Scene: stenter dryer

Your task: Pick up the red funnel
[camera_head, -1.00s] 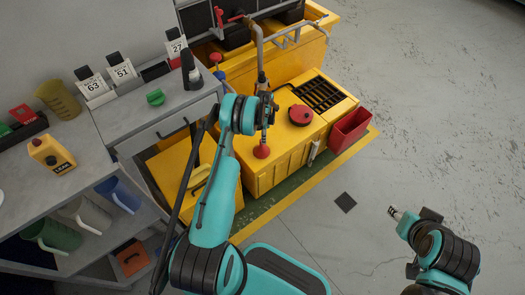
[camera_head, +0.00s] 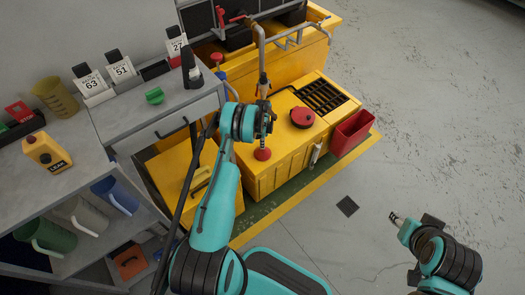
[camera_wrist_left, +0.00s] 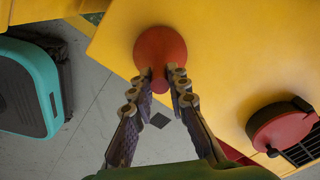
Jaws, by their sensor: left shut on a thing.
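The red funnel (camera_wrist_left: 160,52) stands near the edge of the yellow machine top, its round cone towards the surface and its narrow stem between my left fingertips. In the head view the funnel (camera_head: 262,154) shows just below my left gripper (camera_head: 265,138), whose fingers are small and partly hidden there. My left gripper (camera_wrist_left: 161,84) is shut on the funnel's stem. Whether the cone still touches the yellow top cannot be told. My right gripper (camera_head: 394,217) hangs over the grey floor at the lower right, away from the funnel; its finger opening is too small to tell.
A red round cap (camera_head: 302,117) and a dark grille (camera_head: 325,97) are on the yellow machine. A red bin (camera_head: 352,132) hangs at its right side. A metal pipe (camera_head: 260,50) rises behind my left gripper. A grey bench (camera_head: 80,150) is at the left. The right floor is open.

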